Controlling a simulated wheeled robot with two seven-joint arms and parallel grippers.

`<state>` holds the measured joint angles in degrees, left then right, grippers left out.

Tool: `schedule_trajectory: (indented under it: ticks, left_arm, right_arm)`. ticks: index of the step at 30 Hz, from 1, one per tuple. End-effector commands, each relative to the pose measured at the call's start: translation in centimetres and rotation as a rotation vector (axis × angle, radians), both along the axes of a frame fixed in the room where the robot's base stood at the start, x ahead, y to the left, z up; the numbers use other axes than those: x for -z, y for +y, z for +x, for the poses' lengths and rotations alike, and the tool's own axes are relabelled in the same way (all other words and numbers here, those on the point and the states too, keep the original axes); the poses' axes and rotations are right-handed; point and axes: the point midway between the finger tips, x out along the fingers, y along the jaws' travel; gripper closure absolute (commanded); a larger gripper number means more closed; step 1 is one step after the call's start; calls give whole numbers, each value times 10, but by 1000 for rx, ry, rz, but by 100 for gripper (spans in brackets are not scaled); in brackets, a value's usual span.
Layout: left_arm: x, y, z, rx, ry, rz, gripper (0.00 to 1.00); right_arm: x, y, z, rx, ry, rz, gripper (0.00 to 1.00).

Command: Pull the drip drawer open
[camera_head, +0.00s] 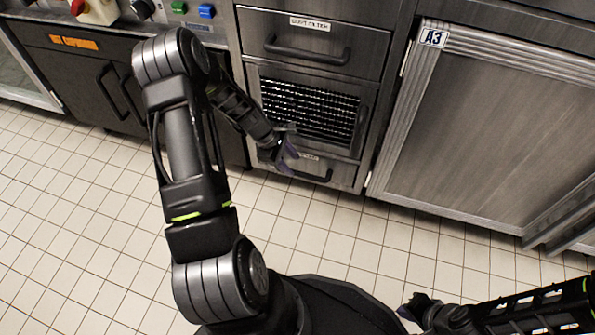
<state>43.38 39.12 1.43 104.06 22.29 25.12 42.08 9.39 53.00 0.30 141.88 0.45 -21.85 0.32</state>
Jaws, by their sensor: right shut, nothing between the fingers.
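A low steel drawer (340,178) with a dark bar handle (314,178) sits at the bottom of the middle cabinet. It looks like the drip drawer, but its small label is partly covered and unreadable. Its front looks flush with the cabinet. My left gripper (287,157), with purplish fingers, is just in front of that drawer, by the left end of the handle. I cannot tell whether it touches the handle or whether its fingers are open. My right gripper (412,308) is shut and empty at the lower right, over the floor, far from the drawer.
Above the low drawer are a wire-grille compartment (310,108) and a labelled drawer (350,35) with a bar handle. A steel door marked A3 (480,130) stands to the right. A dark cabinet (75,85) stands left. The tiled floor (330,235) in front is clear.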

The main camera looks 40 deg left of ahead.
Motion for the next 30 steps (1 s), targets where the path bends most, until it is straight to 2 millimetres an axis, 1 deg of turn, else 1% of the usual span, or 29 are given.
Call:
schedule_trajectory:
  ticks: [1, 3, 6, 9, 13, 20, 23, 30]
  left_arm:
    - [12, -4, 2, 2, 1, -2, 60]
    - [22, -7, 6, 3, 1, -2, 60]
    - [36, -11, 10, 2, 0, -1, 60]
    - [45, -15, 13, 2, 1, -1, 60]
    - [50, -16, 16, 1, -1, 1, 60]
    - [50, -17, 16, 1, -1, 1, 60]
    - [50, -17, 16, 1, 0, 0, 67]
    - [50, -17, 16, 1, 0, 0, 87]
  right_arm:
    - [7, 0, 0, 0, -1, 0, 100]
    - [12, 0, 1, 2, -3, -1, 100]
    - [19, 1, 2, 3, -6, -1, 100]
    - [23, 1, 3, 4, -8, -1, 100]
    - [24, 1, 4, 5, -10, -2, 100]
    - [24, 1, 4, 5, -11, -2, 100]
    - [24, 1, 4, 5, -11, -2, 100]
    - [24, 1, 4, 5, -11, -2, 100]
